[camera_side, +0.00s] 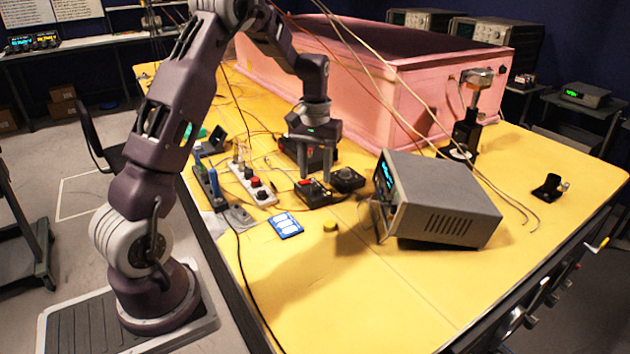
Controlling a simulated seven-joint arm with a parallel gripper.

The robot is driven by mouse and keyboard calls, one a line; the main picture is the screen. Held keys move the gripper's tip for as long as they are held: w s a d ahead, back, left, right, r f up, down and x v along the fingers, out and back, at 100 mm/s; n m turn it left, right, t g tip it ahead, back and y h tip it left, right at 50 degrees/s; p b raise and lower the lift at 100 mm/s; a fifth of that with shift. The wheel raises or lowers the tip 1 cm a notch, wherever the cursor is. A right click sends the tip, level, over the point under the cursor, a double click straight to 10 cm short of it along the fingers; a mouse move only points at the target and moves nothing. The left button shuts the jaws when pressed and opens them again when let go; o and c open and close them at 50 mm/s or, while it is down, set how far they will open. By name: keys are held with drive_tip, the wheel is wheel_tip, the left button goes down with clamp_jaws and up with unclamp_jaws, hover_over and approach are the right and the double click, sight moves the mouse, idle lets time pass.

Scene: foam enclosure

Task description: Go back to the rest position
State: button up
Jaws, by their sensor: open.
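My gripper (316,178) points straight down over the middle of the yellow table (340,290). It is open. Its fingers hang at a cluster of small black boxes, close to a black box with red parts (313,193) and a black box with a knob (347,179). From this view I cannot tell whether the fingertips touch them. I see nothing held between the fingers. My arm arches from its base at the left up and over to the table.
A grey instrument (440,200) stands right of my gripper. Behind is a pink foam enclosure (370,75). Cables (400,85) hang across. The front table area is clear.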

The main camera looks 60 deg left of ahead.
wheel_tip(320, 180, up, 4)
drive_tip(key=shift+f, duration=0.1)
drive_tip(key=s+d+r+m+t, duration=0.3)
drive_tip(key=s+d+r, duration=0.5)
drive_tip(key=d+r, duration=0.4)
drive_tip(key=s+d+m+t, duration=0.1)
drive_tip(key=s+d, duration=0.3)
drive_tip(key=s, duration=0.4)
drive_tip(key=s+d+f+m+t, duration=0.1)
drive_tip(key=s+d+m, duration=0.2)
drive_tip(key=s+d, duration=0.2)
drive_tip(key=s, duration=0.3)
drive_tip(key=shift+s+m+t, duration=0.15)
drive_tip(key=shift+m+t, duration=0.15)
